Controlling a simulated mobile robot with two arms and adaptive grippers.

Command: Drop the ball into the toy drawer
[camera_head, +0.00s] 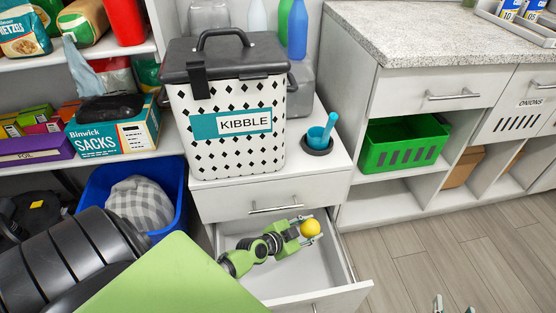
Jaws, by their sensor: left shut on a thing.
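A small yellow ball (311,228) is held between the fingers of my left gripper (308,230). The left gripper is shut on it, above the right part of a pulled-out white drawer (345,293). The drawer is in the lower white cabinet, below a closed drawer. What shows of its inside looks bare; my arm hides part of it. Two fingertips of my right gripper (454,307) show at the bottom edge, apart with nothing seen between them; the rest is out of view.
A white KIBBLE bin (232,148) and a blue cup with a scoop (318,138) stand on the cabinet top. A blue tub (98,187) with a checked bundle is at left. A green basket (403,145) sits in a right cubby. The wooden floor at right is clear.

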